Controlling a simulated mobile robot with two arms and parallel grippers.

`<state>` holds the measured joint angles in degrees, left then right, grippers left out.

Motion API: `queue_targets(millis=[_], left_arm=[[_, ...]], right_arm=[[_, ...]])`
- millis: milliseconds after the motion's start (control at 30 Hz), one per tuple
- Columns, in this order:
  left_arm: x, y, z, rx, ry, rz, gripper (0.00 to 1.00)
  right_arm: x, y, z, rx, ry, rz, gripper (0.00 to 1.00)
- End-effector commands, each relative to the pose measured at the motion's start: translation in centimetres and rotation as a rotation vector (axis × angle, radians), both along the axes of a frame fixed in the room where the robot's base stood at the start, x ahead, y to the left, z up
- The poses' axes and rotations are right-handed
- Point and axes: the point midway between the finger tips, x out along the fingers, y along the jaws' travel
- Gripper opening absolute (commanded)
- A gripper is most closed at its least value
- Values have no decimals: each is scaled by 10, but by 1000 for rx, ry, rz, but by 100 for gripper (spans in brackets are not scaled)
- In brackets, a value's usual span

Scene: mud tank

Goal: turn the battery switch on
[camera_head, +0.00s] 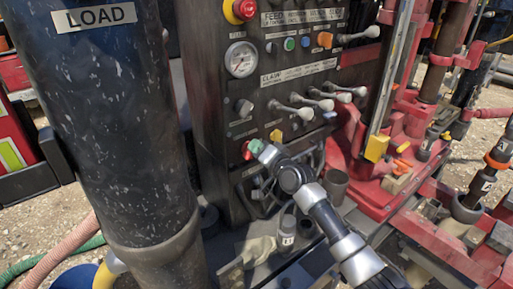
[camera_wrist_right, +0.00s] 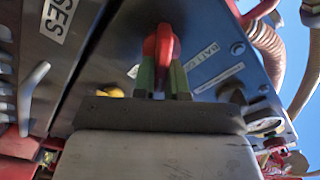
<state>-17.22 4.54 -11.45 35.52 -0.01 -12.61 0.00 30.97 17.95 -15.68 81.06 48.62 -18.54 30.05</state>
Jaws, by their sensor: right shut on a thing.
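The battery switch is a red handle (camera_wrist_right: 163,42) on the dark panel, with a lettered label starting "BATT" (camera_wrist_right: 210,52) beside it in the right wrist view. My right gripper (camera_wrist_right: 161,78) has its two green-tipped fingers on either side of the red handle and is shut on it. In the head view the same red switch (camera_head: 246,150) shows low on the panel's side, partly hidden by my right gripper (camera_head: 256,147). Whether the switch is turned cannot be told. My left gripper is not in view.
The black control panel (camera_head: 215,110) carries a gauge (camera_head: 241,59), a yellow knob (camera_head: 276,135) and several levers (camera_head: 310,100) close to my right gripper. A thick dark cylinder marked LOAD (camera_head: 110,110) stands at the left. Red machinery (camera_head: 400,150) fills the right.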

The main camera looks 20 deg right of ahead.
Motion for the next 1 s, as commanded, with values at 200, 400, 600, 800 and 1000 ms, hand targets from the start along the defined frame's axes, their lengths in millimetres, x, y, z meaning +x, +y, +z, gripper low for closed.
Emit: queue_targets(millis=[200, 400, 600, 800, 1000], left_arm=[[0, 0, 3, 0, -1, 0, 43], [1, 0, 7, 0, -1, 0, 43], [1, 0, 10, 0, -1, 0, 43], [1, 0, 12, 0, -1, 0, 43], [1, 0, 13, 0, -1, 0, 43]], right_arm=[[0, -1, -3, 197, 72, -1, 0], [1, -2, -5, 359, 132, 0, 0], [1, -2, -7, 485, 178, 0, 0], [1, -2, -9, 569, 208, 0, 0], [1, -3, -10, 609, 222, -1, 0]])
